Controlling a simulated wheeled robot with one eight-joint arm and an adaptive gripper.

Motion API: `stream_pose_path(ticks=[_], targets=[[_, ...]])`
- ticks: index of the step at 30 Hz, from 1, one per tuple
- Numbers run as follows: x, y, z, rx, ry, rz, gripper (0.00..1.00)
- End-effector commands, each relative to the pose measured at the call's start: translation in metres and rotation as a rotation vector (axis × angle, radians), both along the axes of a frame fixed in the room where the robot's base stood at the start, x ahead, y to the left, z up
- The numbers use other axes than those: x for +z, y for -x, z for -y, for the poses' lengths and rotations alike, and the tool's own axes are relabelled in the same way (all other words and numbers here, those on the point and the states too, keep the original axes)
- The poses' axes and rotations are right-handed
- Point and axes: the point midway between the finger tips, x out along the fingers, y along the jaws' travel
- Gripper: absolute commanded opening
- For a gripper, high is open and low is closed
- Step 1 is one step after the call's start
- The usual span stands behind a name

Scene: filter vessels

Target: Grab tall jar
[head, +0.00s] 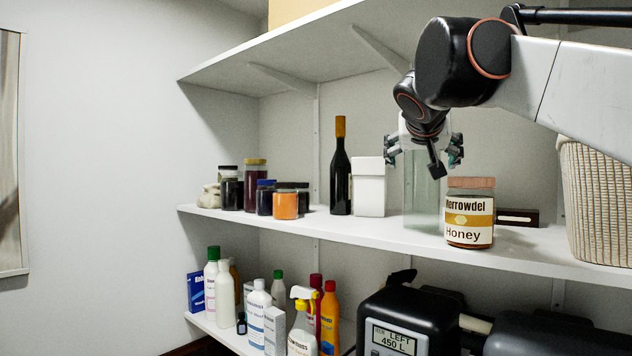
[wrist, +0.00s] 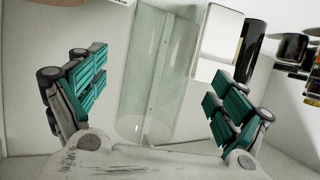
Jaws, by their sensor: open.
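The tall jar (head: 422,200) is a clear, greenish glass vessel standing upright on the middle shelf, behind and left of the honey jar (head: 469,212). My gripper (head: 424,156) is at its upper part in the head view and hides its top. In the wrist view the tall jar (wrist: 154,75) shows between the two spread sets of green finger pads (wrist: 160,103), with a gap on each side. My gripper is open and holds nothing. I cannot tell how far the jar lies from the fingers.
A white box (head: 369,188) and a dark bottle (head: 340,175) stand left of the tall jar. A woven basket (head: 598,205) stands at the right. Several small jars are further left. The upper shelf (head: 300,45) overhangs the space.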

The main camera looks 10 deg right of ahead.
Motion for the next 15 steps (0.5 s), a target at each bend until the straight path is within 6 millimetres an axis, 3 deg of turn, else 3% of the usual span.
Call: stream_pose_path(ticks=[15], targets=[[-0.022,-0.04,0.025,0.0,-0.001,0.0,0.91]])
